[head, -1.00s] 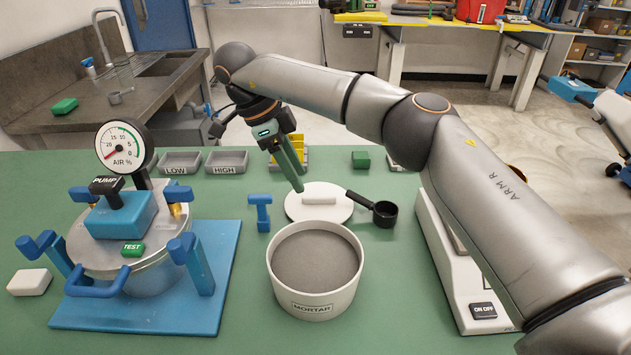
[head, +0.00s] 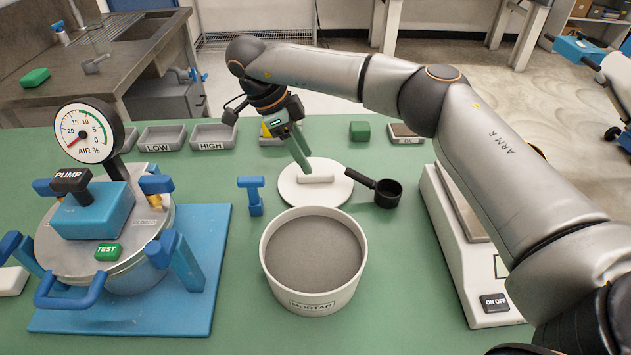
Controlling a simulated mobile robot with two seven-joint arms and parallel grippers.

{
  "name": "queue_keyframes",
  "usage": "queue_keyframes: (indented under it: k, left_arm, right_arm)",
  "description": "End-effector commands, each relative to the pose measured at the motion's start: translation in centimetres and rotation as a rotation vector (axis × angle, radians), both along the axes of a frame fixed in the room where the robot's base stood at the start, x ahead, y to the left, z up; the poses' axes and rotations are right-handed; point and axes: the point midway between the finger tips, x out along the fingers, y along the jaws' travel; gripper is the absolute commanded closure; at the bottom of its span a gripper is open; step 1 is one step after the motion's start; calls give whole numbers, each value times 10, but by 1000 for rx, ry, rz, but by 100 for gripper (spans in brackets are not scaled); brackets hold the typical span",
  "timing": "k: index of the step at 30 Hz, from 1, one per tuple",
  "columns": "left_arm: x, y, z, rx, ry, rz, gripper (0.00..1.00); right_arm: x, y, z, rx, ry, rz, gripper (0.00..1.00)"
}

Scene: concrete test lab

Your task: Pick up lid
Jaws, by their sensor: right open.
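The lid (head: 326,192) is a flat white disc with a bar handle (head: 315,178) across its middle, lying on the green table behind the mortar tub. My right gripper (head: 302,158) has green fingers that point down at the handle from above and behind. Its tips are at or just over the handle; I cannot tell whether they touch it. It is open, and the gap between the fingers is hard to see from this side. My left gripper is not in view.
The open mortar tub (head: 313,302) stands in front of the lid. A black scoop (head: 386,192) lies close on its right, a blue tool (head: 252,196) on its left. The air meter (head: 104,250) stands left, a scale (head: 472,270) right, trays (head: 213,137) behind.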

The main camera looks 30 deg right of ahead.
Motion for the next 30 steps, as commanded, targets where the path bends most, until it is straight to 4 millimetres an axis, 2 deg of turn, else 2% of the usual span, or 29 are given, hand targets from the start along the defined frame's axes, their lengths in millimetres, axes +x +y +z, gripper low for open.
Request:
queue_keyframes:
  k: [12, 19, 30]
  left_arm:
    - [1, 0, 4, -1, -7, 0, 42]
    - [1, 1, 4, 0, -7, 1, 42]
    - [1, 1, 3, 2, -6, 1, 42]
  right_arm:
    - [-6, -18, -46, 0, 2, 1, 48]
    - [-6, -18, -48, 0, 0, 0, 48]
    - [-6, -18, -47, 0, 0, 0, 89]
